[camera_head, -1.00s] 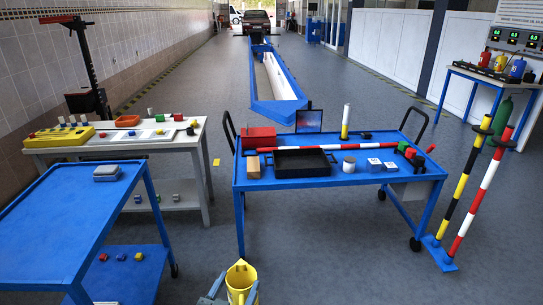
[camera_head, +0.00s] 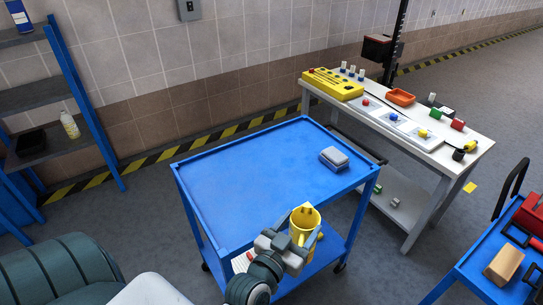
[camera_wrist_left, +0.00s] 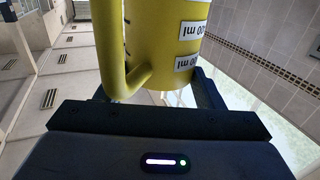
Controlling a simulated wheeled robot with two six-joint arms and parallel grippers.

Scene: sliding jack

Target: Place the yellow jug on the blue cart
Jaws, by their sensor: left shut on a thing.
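The yellow jug (camera_head: 305,222) is upright in my left gripper (camera_head: 292,244), in front of the near edge of the blue cart (camera_head: 250,185). In the left wrist view the jug (camera_wrist_left: 165,45) fills the space between the fingers of the gripper (camera_wrist_left: 155,95), with its handle to the left and white volume labels to the right. The cart has a flat blue top, mostly bare, and a lower shelf partly hidden by my arm. I cannot tell the jug's exact height against the cart top. My right gripper does not show.
A grey block (camera_head: 334,158) sits near the cart top's right corner. A white table (camera_head: 465,160) with a yellow case (camera_head: 332,84) and small parts stands behind right. Another blue cart (camera_head: 480,270) is at lower right. Blue-framed shelves (camera_head: 85,115) stand at left.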

